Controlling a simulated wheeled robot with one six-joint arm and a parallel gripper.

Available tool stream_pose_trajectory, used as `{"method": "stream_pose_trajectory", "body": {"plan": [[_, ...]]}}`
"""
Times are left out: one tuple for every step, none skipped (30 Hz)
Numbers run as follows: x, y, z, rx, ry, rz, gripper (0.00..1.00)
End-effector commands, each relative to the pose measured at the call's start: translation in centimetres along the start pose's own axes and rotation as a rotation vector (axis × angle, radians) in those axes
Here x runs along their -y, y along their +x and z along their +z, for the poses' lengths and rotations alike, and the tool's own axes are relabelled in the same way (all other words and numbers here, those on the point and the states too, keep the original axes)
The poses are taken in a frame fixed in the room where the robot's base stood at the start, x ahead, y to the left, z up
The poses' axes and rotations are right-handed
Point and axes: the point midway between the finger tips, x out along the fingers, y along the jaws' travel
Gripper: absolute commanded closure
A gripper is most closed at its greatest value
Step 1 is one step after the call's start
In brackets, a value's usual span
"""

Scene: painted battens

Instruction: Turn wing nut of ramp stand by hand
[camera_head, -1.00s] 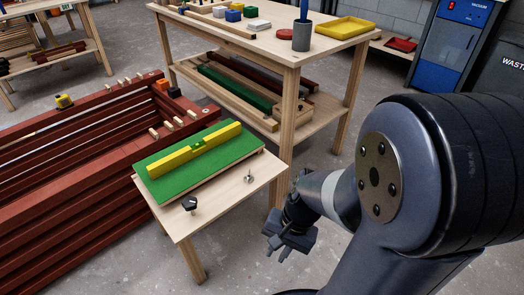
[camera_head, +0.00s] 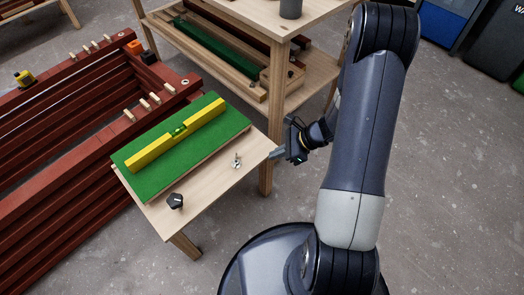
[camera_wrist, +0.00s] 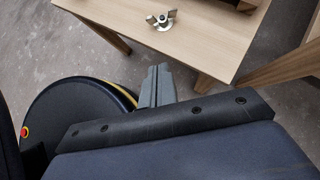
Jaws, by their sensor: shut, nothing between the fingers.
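In the wrist view the fingers (camera_wrist: 159,72) are together and empty.
Red battens (camera_head: 70,140) fill the left side, with wooden pegs on top. A taller wooden bench (camera_head: 323,72) with a shelf of battens stands behind the ramp stand. Bare floor lies at the right and front.

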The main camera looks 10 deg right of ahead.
Motion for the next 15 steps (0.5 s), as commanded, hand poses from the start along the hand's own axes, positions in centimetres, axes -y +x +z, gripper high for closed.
{"method": "stream_pose_trajectory", "body": {"plan": [[-0.1,1.0,-0.2,0.000,-0.002,0.003,1.00],[-0.1,1.5,-0.2,-0.001,-0.004,0.004,1.00],[-0.1,2.3,-0.2,-0.001,-0.003,0.005,1.00],[-0.2,2.9,-0.3,-0.001,-0.004,0.006,1.00],[-0.2,3.6,-0.3,0.000,-0.004,0.007,1.00],[-0.2,4.5,-0.3,-0.001,-0.004,0.007,1.00],[-0.2,5.2,-0.3,-0.002,-0.004,0.007,1.00],[-0.2,5.8,-0.3,-0.002,-0.005,0.007,1.00],[-0.2,6.7,-0.3,-0.001,-0.005,0.007,1.00],[-0.2,7.3,-0.3,-0.001,-0.005,0.007,1.00],[-0.2,8.0,-0.3,-0.001,-0.005,0.007,1.00],[-0.2,8.8,-0.3,-0.002,-0.005,0.007,1.00],[-0.2,9.5,-0.3,-0.002,-0.005,0.007,1.00],[-0.2,10.0,-0.2,-0.002,-0.007,0.006,1.00],[-0.1,10.1,0.6,-0.001,-0.009,0.004,1.00]]}}
